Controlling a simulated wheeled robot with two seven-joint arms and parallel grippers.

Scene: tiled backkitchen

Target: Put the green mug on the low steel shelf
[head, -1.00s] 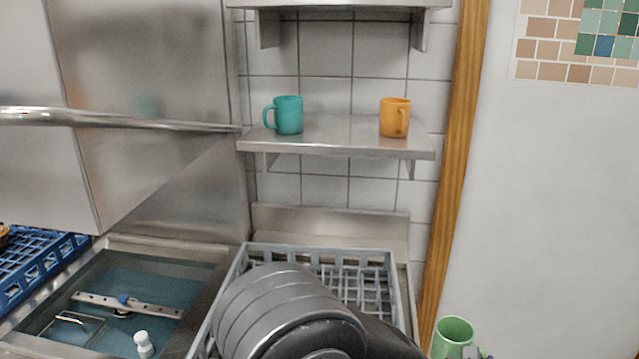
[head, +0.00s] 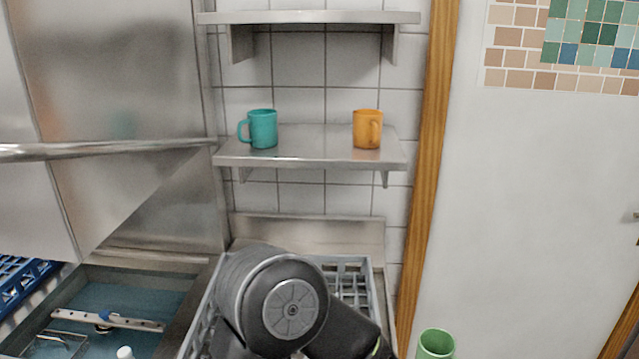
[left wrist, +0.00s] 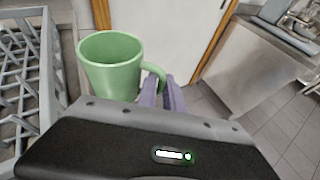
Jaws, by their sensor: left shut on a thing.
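The green mug (head: 436,345) is at the bottom edge of the head view, right of the rack, cut off by the frame. In the left wrist view the green mug (left wrist: 112,70) is upright with its open rim up. My left gripper (left wrist: 166,92) is shut on its handle, its purple fingers on either side. The low steel shelf (head: 310,158) is on the tiled wall, above and left of the mug in the head view. My right gripper is in neither view.
A teal mug (head: 263,129) stands at the shelf's left and an orange mug (head: 367,129) towards its right, with bare steel between. An upper shelf (head: 310,17) hangs above. A grey rack (head: 352,268) lies below. A wooden door frame (head: 432,150) stands right of the shelf.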

